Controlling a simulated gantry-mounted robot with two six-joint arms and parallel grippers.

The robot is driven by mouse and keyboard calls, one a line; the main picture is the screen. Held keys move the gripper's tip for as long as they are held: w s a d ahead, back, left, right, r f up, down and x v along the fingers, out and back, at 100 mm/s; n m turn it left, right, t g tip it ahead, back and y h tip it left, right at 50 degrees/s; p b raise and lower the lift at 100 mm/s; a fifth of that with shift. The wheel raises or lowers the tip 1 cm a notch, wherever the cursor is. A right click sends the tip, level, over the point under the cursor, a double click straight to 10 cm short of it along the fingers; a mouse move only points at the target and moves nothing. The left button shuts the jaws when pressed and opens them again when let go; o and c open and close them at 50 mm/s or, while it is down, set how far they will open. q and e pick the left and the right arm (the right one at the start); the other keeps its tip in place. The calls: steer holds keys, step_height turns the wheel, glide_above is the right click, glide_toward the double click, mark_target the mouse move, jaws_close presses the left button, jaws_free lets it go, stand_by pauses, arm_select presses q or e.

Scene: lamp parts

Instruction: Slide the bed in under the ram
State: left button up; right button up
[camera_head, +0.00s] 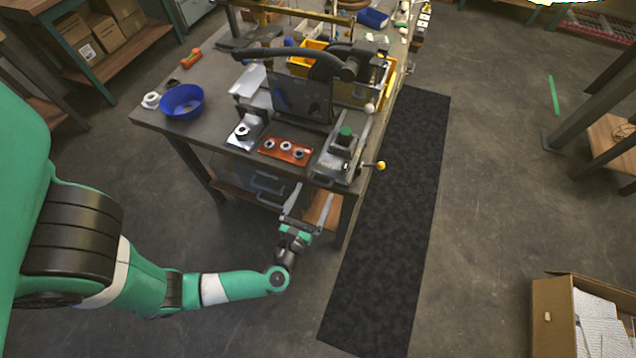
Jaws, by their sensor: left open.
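A small grey metal fixture (336,164) sits at the front right corner of the workbench (212,138). It has a long flat body, a green-topped part (345,133) and a yellow ball knob (380,165) sticking out to its right. I cannot clearly tell which part of it is the bed and which is the ram. My left gripper (310,207) is open and empty. It is in front of the bench's front edge, just nearer than the fixture and apart from it. My right gripper is not in view.
A reddish-brown holder (286,151) with several metal rings and a grey plate (244,132) lie left of the fixture. A dark panel (302,97) stands behind. A blue bowl (182,101) is at the left. The floor mat (392,240) right of the bench is clear.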

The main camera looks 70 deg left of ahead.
mark_target(318, 183)
arm_select(q)
steer(key=x, duration=0.4)
steer(key=shift+w+a, duration=0.15)
steer(key=shift+a, duration=0.1)
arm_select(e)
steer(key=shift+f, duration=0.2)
